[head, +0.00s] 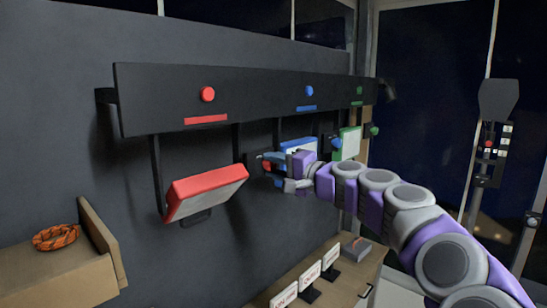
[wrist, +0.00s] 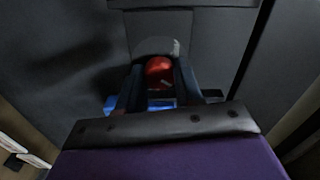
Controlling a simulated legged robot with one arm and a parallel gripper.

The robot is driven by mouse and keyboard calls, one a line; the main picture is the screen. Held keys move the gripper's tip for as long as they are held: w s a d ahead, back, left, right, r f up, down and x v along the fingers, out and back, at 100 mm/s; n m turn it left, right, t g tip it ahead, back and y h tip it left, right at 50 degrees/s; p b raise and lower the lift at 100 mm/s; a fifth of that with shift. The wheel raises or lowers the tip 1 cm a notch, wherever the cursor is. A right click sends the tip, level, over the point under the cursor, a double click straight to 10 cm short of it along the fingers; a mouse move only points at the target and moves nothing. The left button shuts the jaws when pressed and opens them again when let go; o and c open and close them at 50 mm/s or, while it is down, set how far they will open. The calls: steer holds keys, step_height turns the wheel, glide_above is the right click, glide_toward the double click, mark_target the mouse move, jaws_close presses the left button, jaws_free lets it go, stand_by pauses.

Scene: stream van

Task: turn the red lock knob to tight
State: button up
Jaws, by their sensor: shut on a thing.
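The red lock knob (wrist: 159,72) shows in the wrist view between the two dark fingers of my gripper (wrist: 160,80). The gripper is shut on it. A small pale mark shows on the knob's lower part; I cannot tell what setting it stands at. In the head view my gripper (head: 268,166) is at the dark wall, left of the blue-edged panel, with only a small bit of red showing at its tips. The fingers hide most of the knob there.
A dark rail (head: 240,95) with red, blue and green markers runs above the gripper. A tilted red-edged panel (head: 205,192) hangs to the left, a green-edged panel (head: 346,144) to the right. White cards (head: 309,276) stand on a shelf below. An orange rope coil (head: 56,237) lies at lower left.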

steer(key=shift+f+m+p, duration=0.15)
steer(key=shift+m+p, duration=0.55)
steer(key=shift+m, duration=0.2)
steer(key=shift+f, duration=0.1)
steer(key=o, duration=1)
steer(key=shift+w+d, duration=0.2)
steer(key=shift+w, duration=0.05)
steer(key=shift+o, duration=0.2)
steer(key=shift+s, duration=0.15)
steer(key=b+v, duration=0.2)
steer(key=v, duration=1.5)
steer(key=shift+d, duration=0.25)
